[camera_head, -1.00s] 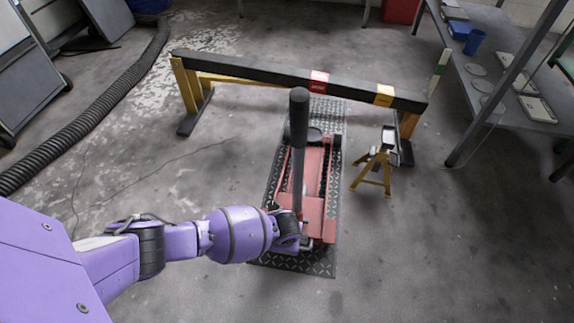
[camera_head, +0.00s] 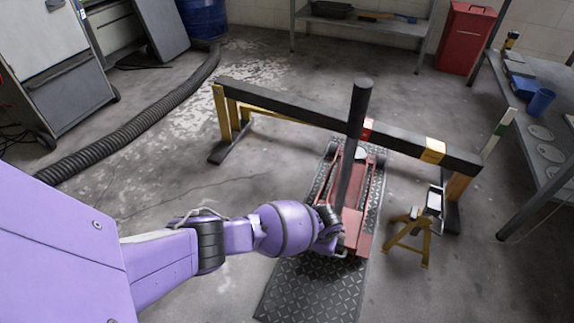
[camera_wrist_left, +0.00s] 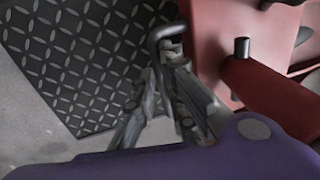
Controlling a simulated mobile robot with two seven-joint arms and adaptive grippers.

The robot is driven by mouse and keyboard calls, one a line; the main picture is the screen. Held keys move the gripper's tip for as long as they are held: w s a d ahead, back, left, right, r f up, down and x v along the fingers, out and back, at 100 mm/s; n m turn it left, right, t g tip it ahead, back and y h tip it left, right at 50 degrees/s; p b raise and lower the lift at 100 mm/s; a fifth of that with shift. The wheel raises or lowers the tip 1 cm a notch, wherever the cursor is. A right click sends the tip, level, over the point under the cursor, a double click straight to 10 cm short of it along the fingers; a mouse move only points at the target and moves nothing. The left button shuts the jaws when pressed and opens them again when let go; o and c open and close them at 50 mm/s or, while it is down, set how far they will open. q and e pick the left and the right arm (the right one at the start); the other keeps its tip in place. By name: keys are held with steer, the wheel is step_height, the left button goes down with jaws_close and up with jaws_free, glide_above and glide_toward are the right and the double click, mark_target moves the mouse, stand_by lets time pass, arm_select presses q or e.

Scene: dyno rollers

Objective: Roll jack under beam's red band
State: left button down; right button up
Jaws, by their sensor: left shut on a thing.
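The red floor jack (camera_head: 352,215) stands on the dark tread-plate strip (camera_head: 310,290), its black handle (camera_head: 355,130) standing up. Its front end reaches the beam's lower edge in the head view; how far it is underneath cannot be told. The black beam (camera_head: 290,105) rests on yellow stands. Its red band (camera_head: 367,130) is partly hidden behind the jack handle. My left gripper (camera_head: 332,236) is at the jack's rear left side. In the left wrist view, the gripper (camera_wrist_left: 168,62) is shut on a bent metal bar (camera_wrist_left: 163,34) beside the red body. My right gripper is out of view.
A yellow jack stand (camera_head: 412,238) is close to the right of the jack. A metal table (camera_head: 545,135) stands at right, a ribbed black hose (camera_head: 135,130) lies at left. Floor left of the strip is clear.

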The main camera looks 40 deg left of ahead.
arm_select(q)
steer(key=shift+w+a, duration=0.15)
steer(key=shift+w, duration=0.35)
steer(key=c, duration=1.9)
jaws_free()
steer(key=shift+o, duration=0.2)
step_height(320, 180, up, 12)
steer(key=s, duration=0.2)
steer(key=shift+s+d, duration=0.15)
steer(key=shift+d, duration=0.15)
steer(key=shift+f, duration=0.1)
